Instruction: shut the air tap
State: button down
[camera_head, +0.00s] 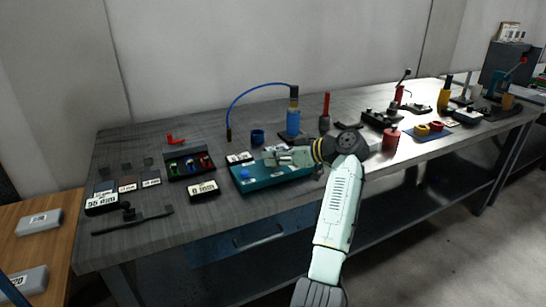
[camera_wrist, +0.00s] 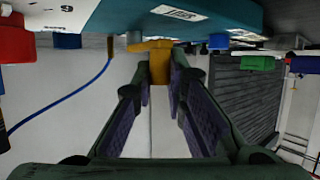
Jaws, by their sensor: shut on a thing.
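A teal block (camera_head: 275,182) stands near the front edge of the grey bench, with a blue knob (camera_head: 245,174) at its left end. My gripper (camera_head: 274,157) reaches in from the right, low over the block. In the wrist view, which is upside down, my gripper (camera_wrist: 160,76) has its fingers on both sides of a yellow-orange handle (camera_wrist: 158,57), shut on it. The handle is beside the teal block (camera_wrist: 215,14) and looks like the air tap's. Its body is mostly hidden, and I cannot tell whether the tap is open.
A blue bottle (camera_head: 293,122) with a blue hose (camera_head: 240,98) stands behind the block. A black tray (camera_head: 190,172) with coloured parts is to the left. A red canister (camera_head: 391,140) stands to the right.

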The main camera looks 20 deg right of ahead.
dwell(0.3)
jog(key=c, duration=1.6)
grip_release()
jog(key=v, duration=1.2)
jog(key=shift+d, duration=0.1)
jog(key=shift+w, duration=0.1)
